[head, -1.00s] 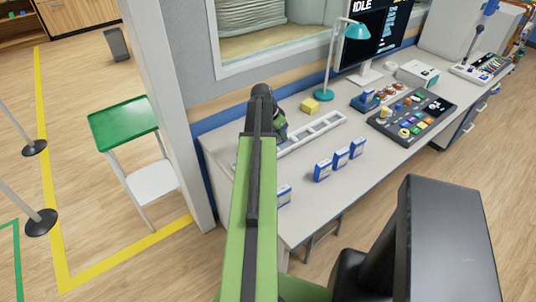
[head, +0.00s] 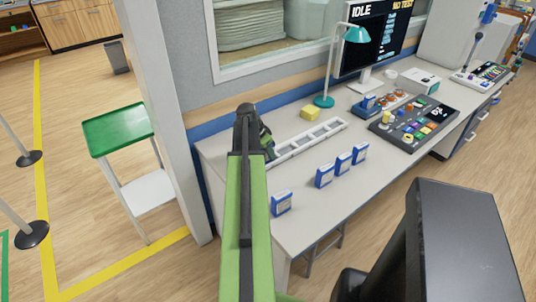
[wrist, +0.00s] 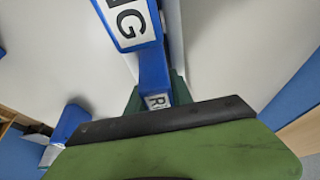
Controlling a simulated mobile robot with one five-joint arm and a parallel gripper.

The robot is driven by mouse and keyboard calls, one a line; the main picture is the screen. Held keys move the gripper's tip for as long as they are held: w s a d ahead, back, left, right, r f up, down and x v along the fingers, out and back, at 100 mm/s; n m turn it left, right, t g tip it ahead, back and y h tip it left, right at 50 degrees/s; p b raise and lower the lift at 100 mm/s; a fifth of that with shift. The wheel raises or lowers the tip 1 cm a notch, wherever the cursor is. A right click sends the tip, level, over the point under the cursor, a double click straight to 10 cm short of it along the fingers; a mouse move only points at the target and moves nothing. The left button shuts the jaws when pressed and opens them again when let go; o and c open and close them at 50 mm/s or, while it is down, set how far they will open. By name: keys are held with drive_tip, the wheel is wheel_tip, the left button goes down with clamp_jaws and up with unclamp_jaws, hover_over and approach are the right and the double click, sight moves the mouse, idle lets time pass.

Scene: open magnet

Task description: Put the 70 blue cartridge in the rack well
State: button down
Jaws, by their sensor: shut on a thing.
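My gripper (head: 262,142) is over the bench near the left end of a long white rack (head: 305,141) with open wells. In the wrist view my gripper (wrist: 160,118) is shut on a blue cartridge (wrist: 152,68) with white label parts showing the letters G and R. I cannot read a 70 on it, and my arm hides it in the head view. Several other blue cartridges with white labels stand on the bench in front of the rack, the nearest one (head: 281,204) apart from the others (head: 324,176).
A yellow block (head: 310,113) and a teal lamp (head: 324,101) stand behind the rack. A button panel (head: 414,122) and a monitor (head: 368,40) are to the right. A green-topped stand (head: 118,130) is left of the wall post. The bench front edge is clear between the cartridges.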

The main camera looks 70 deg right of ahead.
drive_tip(key=shift+f, duration=0.25)
drive_tip(key=c, duration=1.1)
unclamp_jaws()
drive_tip(key=shift+r, duration=0.1)
drive_tip(key=shift+r+p, duration=0.3)
drive_tip(key=shift+r, duration=0.05)
drive_tip(key=p+v, duration=1)
drive_tip(key=v, duration=0.1)
drive_tip(key=shift+w+a+r+p, duration=0.1)
drive_tip(key=shift+a+r+p, duration=0.15)
drive_tip(key=shift+p, duration=0.1)
drive_tip(key=shift+w, duration=0.1)
